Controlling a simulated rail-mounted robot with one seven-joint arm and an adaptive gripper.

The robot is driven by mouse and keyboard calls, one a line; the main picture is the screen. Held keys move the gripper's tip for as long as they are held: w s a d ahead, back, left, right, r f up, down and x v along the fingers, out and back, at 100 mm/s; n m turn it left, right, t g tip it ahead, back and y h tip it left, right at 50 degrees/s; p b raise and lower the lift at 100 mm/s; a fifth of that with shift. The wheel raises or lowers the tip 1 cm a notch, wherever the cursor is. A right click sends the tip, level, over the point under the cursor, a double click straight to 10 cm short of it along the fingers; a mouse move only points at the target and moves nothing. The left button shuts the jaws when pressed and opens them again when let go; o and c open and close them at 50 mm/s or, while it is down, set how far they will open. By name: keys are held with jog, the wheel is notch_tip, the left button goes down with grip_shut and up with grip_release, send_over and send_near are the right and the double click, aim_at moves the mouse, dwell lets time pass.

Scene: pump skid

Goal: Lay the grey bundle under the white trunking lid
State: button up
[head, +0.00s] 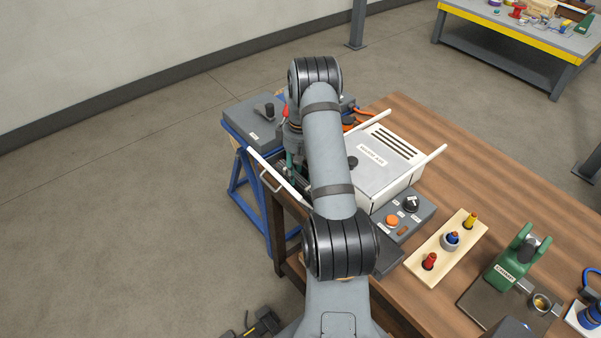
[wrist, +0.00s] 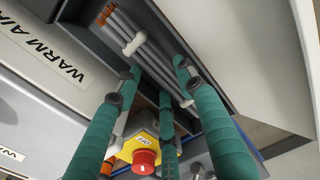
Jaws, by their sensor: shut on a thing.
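The grey bundle (wrist: 153,58), several grey rods or cables with copper-orange ends and white ties, shows in the wrist view against a dark grey tray-like recess (wrist: 208,62). My gripper (wrist: 158,74) has teal fingers, with their tips shut around the bundle. I cannot tell whether the bundle touches the recess floor. In the head view my gripper (head: 291,164) is low beside the white cabinet, mostly hidden by my arm, and the bundle cannot be made out.
A white cabinet (head: 378,160) labelled WARM AIR stands on the wooden table (head: 460,160); a white handled panel (head: 283,178) is left of my gripper. A yellow box with a red button (wrist: 146,158) is below the fingers. A control box (head: 402,214) and peg board (head: 447,247) stand right.

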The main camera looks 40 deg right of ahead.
jog(key=shift+f, duration=0.3)
jog(key=o, duration=1.1)
jog(key=shift+r+p, duration=0.35)
jog(key=shift+r, duration=0.25)
notch_tip(320, 180, up, 12)
jog(key=p, duration=0.9)
jog(key=shift+s+a+r+b, duration=0.65)
jog(key=shift+a+r+b, duration=0.6)
jog(key=shift+a, duration=2.85)
jog(key=shift+s+a+r+b, duration=0.7)
jog(key=shift+a+r+b, duration=0.5)
jog(key=shift+a, duration=2.95)
jog(key=shift+s+a+r+b, duration=0.65)
jog(key=shift+a+r+b, duration=0.6)
jog(key=shift+a, duration=2.85)
